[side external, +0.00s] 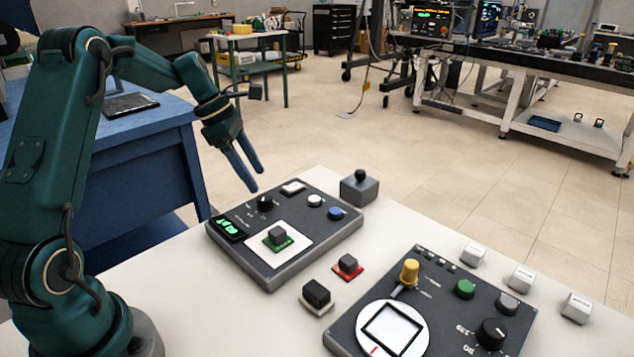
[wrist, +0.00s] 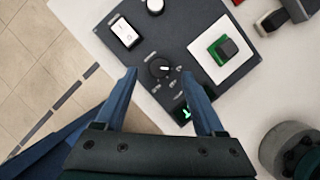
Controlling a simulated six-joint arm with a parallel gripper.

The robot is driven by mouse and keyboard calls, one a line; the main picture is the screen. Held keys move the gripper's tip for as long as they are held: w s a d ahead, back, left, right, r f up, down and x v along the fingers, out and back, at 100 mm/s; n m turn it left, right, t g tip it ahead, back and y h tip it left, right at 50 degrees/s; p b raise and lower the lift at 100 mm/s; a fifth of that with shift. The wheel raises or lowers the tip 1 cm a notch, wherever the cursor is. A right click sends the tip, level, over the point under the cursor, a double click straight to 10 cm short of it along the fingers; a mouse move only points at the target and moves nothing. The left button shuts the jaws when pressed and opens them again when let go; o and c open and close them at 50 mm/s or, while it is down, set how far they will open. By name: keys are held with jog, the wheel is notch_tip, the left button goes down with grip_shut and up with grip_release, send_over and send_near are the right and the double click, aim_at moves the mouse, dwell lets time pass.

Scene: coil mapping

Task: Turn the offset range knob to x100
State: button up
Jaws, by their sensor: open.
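A black knob (side external: 264,202) with a white pointer mark stands on the dark grey left panel (side external: 300,262), beside a green-lit display (side external: 229,226). In the wrist view the knob (wrist: 160,68) has small labels around it, too small to read; its white mark points roughly right. My gripper (side external: 256,181) is open and empty, above the panel's back-left part with fingers pointing down. In the wrist view the two blue fingertips (wrist: 159,74) appear on either side of the knob, apart from it. A larger black knob (side external: 491,333) is on the right panel.
The left panel also has a white rocker switch (wrist: 125,33), white and blue knobs, and a white pad with a green-based block (side external: 278,238). Loose blocks (side external: 317,294) lie between the panels. A grey box with a black ball (side external: 360,188) stands behind.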

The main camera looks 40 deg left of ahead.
aim_at(263, 197)
jog(key=shift+s+a+f, duration=0.15)
jog(key=shift+a+f, duration=0.1)
jog(key=shift+f, duration=0.25)
jog(key=shift+x, duration=2.3)
grip_shut()
